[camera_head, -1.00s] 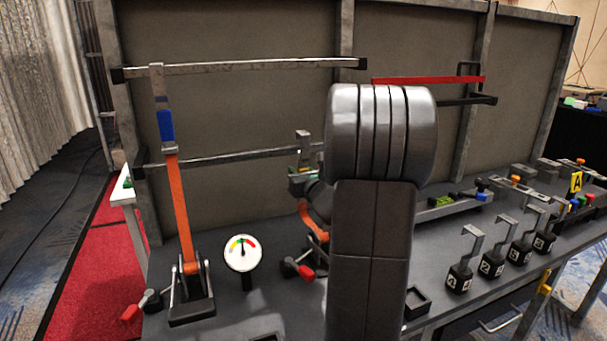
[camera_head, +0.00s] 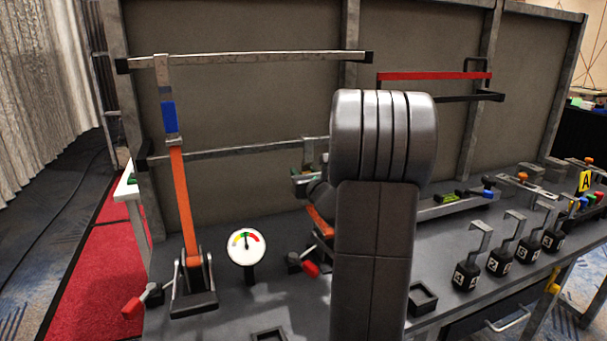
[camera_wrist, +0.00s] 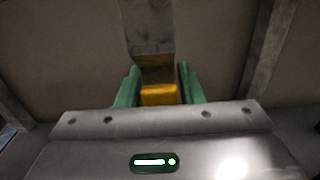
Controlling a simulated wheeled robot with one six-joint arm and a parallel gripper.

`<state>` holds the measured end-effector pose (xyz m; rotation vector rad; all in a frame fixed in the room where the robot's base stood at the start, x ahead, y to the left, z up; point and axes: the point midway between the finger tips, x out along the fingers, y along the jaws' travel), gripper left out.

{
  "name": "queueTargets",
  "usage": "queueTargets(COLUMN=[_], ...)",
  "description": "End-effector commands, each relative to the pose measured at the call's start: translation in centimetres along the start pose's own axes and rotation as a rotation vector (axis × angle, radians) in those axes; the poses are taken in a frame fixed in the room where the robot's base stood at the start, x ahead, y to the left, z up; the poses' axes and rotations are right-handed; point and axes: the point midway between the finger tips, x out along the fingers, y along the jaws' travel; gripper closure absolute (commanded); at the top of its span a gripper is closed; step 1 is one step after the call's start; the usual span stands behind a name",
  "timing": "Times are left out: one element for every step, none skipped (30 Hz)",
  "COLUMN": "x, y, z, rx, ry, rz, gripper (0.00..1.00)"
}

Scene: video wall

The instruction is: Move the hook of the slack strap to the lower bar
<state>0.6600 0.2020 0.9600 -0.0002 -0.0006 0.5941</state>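The slack strap (camera_head: 318,220) is orange and shows bent beside my arm, which hides much of it. Its grey metal hook (camera_head: 309,153) is upright at the right part of the lower bar (camera_head: 235,152), its top about level with the bar. I cannot tell whether it rests on the bar. In the wrist view the hook plate (camera_wrist: 149,28) rises above its yellow block (camera_wrist: 158,93). The green fingers of my gripper (camera_wrist: 159,86) are closed on both sides of that block. In the head view my gripper (camera_head: 303,182) is partly hidden by my arm.
A taut orange strap (camera_head: 182,205) with a blue block (camera_head: 169,117) hangs from the upper bar (camera_head: 260,56) at left. A dial gauge (camera_head: 246,246) stands between the ratchets. A red bar (camera_head: 435,76) and several numbered black weights (camera_head: 499,261) are at right.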

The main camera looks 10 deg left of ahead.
Motion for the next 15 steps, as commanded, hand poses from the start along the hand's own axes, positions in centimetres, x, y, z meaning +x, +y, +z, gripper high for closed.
queueTargets(x=[0.0,0.0,0.0,0.0,0.0,0.0,0.0,0.0,0.0,0.0,-0.1,-0.2,-0.4,-0.7,-1.1], y=[0.0,0.0,0.0,0.0,0.0,0.0,0.0,0.0,0.0,0.0,0.0,0.0,0.0,-0.1,-0.1], z=[0.0,0.0,0.0,0.0,0.0,0.0,0.0,0.0,-0.1,-0.1,-0.1,0.0,0.0,0.0,-0.1], rx=[0.0,0.0,0.0,0.0,0.0,0.0,0.0,0.0,0.0,0.0,0.0,0.0,0.0,0.0,0.0], ry=[0.0,0.0,0.0,0.0,0.0,0.0,0.0,0.0,0.001,0.001,0.001,0.001,0.001,0.001,0.001], rz=[0.0,0.0,0.0,0.0,0.0,0.0,0.0,0.0,0.0,0.0,0.0,-0.001,-0.001,-0.001,-0.001], gripper=[0.55,0.49,0.47,0.47,0.47,0.47,0.47,0.47,0.47,0.47,0.47,0.47,0.47,0.47,0.47])
